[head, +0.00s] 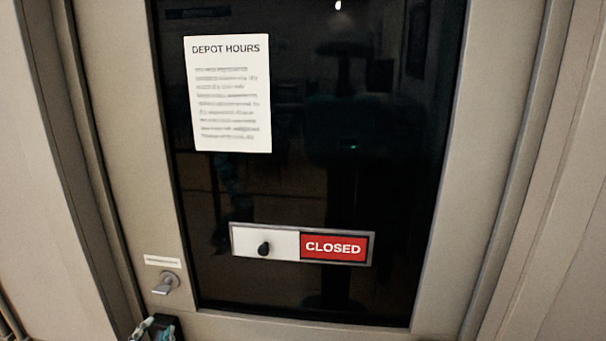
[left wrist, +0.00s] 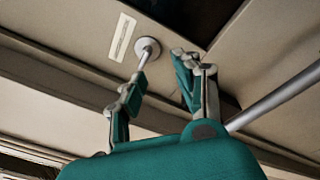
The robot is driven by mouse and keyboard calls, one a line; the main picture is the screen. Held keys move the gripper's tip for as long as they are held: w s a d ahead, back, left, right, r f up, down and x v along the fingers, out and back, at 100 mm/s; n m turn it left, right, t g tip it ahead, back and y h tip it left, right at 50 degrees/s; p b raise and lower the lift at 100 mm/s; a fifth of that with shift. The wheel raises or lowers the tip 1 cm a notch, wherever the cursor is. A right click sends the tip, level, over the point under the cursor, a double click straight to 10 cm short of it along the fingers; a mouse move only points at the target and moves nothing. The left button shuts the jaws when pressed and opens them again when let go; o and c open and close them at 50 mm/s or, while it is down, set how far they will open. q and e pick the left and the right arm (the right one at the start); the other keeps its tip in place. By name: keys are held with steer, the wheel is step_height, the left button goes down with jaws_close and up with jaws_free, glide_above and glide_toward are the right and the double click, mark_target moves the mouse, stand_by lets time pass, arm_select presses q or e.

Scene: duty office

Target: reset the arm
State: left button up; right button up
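My left gripper (head: 153,329) shows at the bottom left of the head view, just below a small metal turn knob (head: 166,284) on the door frame. In the left wrist view, its two teal and grey fingers (left wrist: 160,80) are spread apart with nothing held between them. The knob (left wrist: 147,47) shows there beyond the fingertips, its lever pointing down toward the left finger. Whether that finger touches the lever cannot be told. My right gripper is in neither view.
The door has a dark glass pane (head: 330,185) with a "DEPOT HOURS" notice (head: 230,100). A sliding sign (head: 334,248) reads "CLOSED", with a black peg at its left. A blank-looking label (head: 162,262) sits above the knob. A grey rod (left wrist: 275,98) crosses the wrist view's right side.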

arm_select(q)
steer(key=s+d+f+m+g+h, duration=0.1)
steer(key=s+d+f+m+g, duration=0.35)
steer(key=s+m, duration=0.55)
steer(key=s+d+f+m+g, duration=0.3)
steer(key=s+d+m+g, duration=0.2)
steer(key=s+m, duration=0.45)
steer(key=s+d+f+m+g+h, duration=0.1)
steer(key=s+d+f+m+g, duration=0.35)
steer(key=s+m, duration=0.5)
step_height(320, 180, down, 34)
steer(key=s+m+g+b, duration=0.1)
steer(key=g+b, duration=0.1)
steer(key=b, duration=0.6)
steer(key=s+a+f+b, duration=0.1)
steer(key=s+f+b, duration=0.2)
steer(key=s+f, duration=0.5)
steer(key=s+a+f+b, duration=0.2)
steer(key=s+f, duration=0.6)
steer(key=f, duration=0.6)
steer(key=shift+s+a+f+g+y+b, duration=0.3)
steer(key=shift+f+g+y+b, duration=0.1)
steer(key=shift+b, duration=0.4)
